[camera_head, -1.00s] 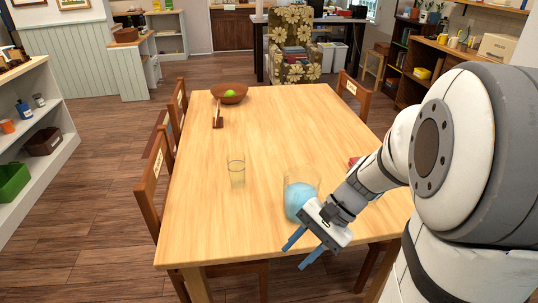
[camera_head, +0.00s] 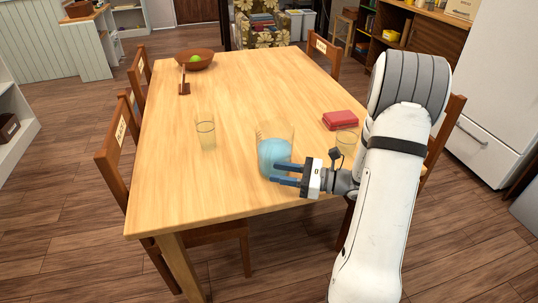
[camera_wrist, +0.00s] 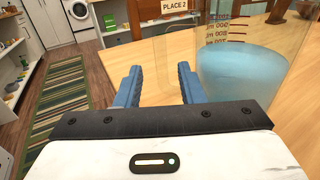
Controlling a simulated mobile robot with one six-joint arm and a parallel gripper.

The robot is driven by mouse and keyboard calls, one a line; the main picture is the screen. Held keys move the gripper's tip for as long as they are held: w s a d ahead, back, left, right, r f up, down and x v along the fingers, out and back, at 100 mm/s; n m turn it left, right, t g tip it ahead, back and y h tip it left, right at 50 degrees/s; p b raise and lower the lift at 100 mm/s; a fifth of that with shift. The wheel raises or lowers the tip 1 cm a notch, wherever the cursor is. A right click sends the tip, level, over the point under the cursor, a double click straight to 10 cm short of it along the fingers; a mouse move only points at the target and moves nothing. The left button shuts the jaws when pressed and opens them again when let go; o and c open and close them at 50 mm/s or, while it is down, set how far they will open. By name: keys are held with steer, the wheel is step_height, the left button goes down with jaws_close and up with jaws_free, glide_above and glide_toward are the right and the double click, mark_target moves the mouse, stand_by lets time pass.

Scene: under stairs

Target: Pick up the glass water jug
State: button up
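The glass water jug (camera_head: 274,150) is a clear cylinder with blue water in it. It stands upright near the front edge of the wooden table (camera_head: 230,95). In the wrist view the jug (camera_wrist: 238,70) is close, to the right of my fingers, with red measuring marks on its side. My gripper (camera_head: 282,175) is open, its two blue fingers pointing left in front of the lower part of the jug. I cannot tell whether a finger touches the jug.
A clear glass (camera_head: 205,133) stands left of the jug. Another glass (camera_head: 346,141) and a red box (camera_head: 340,120) are to the right. A wooden bowl (camera_head: 194,59) with green fruit sits at the back. Chairs surround the table. The table's middle is clear.

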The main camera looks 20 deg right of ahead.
mark_target(268, 168)
steer(key=x, duration=0.4)
steer(key=shift+w+r, duration=0.1)
steer(key=shift+r, duration=0.15)
steer(key=shift+c, duration=0.3)
jaws_close()
steer(key=shift+r, duration=0.1)
stand_by(0.7)
